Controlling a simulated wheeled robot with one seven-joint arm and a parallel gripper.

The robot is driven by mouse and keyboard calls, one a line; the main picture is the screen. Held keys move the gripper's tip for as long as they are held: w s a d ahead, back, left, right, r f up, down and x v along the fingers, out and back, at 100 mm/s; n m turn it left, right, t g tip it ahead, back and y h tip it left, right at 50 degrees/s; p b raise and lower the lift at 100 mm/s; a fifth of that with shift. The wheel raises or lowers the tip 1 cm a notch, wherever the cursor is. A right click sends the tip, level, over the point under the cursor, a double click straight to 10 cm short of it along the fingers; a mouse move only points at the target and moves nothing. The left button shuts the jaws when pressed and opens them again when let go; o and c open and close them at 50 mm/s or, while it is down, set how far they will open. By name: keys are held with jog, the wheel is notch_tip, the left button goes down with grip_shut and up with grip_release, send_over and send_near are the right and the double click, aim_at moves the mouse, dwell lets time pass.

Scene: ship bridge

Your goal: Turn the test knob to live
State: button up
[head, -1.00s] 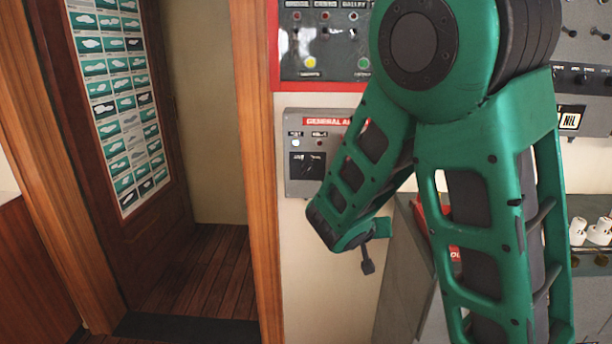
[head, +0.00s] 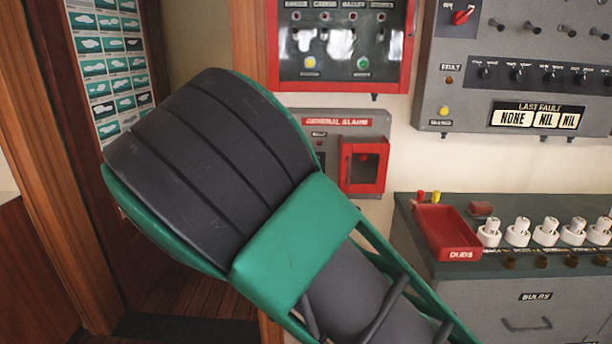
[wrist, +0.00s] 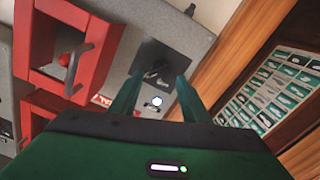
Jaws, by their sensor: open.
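The test knob appears to be the dark knob (wrist: 158,70) on a black square plate in the wrist view, on the grey general alarm panel (wrist: 203,38). My gripper (wrist: 160,80) is open, with its two green fingers pointing at the plate, one on each side of the knob. I cannot tell whether they touch it. The knob's setting and its markings are too small to read. In the head view the general alarm panel (head: 340,125) shows in part; my arm hides the knob and the gripper there.
A red box (head: 363,167) sits on the panel's right side; its handle stands out beside my fingers in the wrist view (wrist: 75,65). A small lit white lamp (wrist: 156,101) is near the knob. A grey bench (head: 530,290) with a red tray (head: 447,226) stands at right.

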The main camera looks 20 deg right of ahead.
jog(key=x, duration=0.6)
jog(key=shift+w+d, duration=0.15)
jog(key=shift+w, duration=0.2)
jog(key=shift+c, duration=0.6)
jog(key=c, duration=0.7)
